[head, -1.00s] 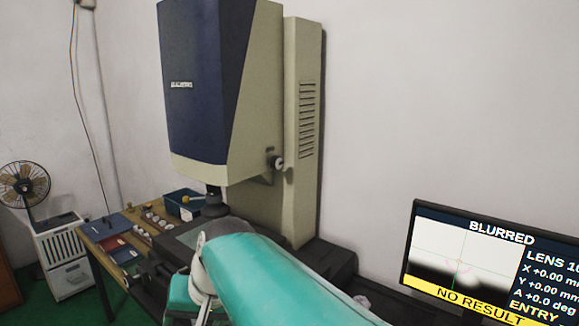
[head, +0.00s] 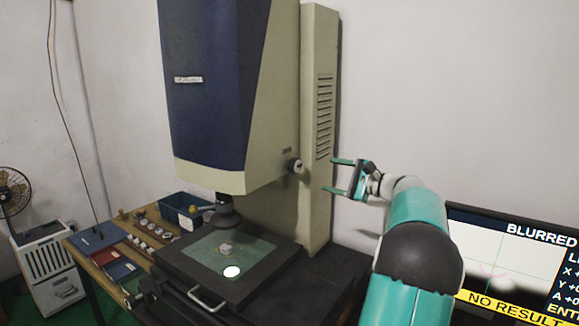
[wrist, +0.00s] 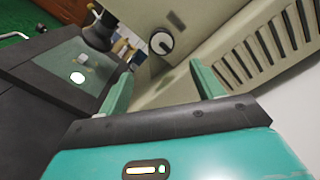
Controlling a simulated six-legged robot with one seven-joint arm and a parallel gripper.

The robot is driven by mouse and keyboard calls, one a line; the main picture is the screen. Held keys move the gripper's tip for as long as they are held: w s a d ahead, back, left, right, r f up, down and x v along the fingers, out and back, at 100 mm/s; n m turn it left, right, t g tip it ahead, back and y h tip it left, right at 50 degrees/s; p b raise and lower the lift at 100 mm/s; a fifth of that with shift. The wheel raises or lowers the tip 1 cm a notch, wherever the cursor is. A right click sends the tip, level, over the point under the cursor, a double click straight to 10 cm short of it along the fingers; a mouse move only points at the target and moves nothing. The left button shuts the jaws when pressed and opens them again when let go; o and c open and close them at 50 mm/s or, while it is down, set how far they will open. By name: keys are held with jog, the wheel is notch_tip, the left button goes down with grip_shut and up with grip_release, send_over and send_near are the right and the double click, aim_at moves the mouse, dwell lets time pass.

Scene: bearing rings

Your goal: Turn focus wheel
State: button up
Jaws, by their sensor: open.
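The focus wheel (head: 294,166) is a small round knob with a pale face and dark rim on the right side of the measuring machine's head (head: 222,90). In the wrist view the focus wheel (wrist: 161,42) lies beyond the fingertips, between them and a little above. My gripper (head: 334,175) is open and empty, to the right of the wheel and apart from it. Its two teal fingers also show in the wrist view (wrist: 160,82). The monitor (head: 515,262) at right reads BLURRED and NO RESULT.
The column (head: 318,130) with vent slots stands just behind the wheel. A dark stage with a glass plate (head: 215,246) holds a small part and a bright spot. A side table at left carries a blue bin (head: 183,212), rings and trays (head: 95,238). A fan (head: 12,190) stands far left.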

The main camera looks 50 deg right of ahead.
aim_at(299, 167)
jog(key=w, duration=0.9)
jog(key=w+a, duration=0.1)
jog(key=w, duration=0.3)
jog(key=shift+w+a+r, duration=0.1)
jog(key=shift+w+r, duration=0.05)
jog(key=shift+w, duration=0.05)
jog(key=shift+c, duration=0.5)
jog(key=c, duration=0.9)
jog(key=shift+m, duration=3.4)
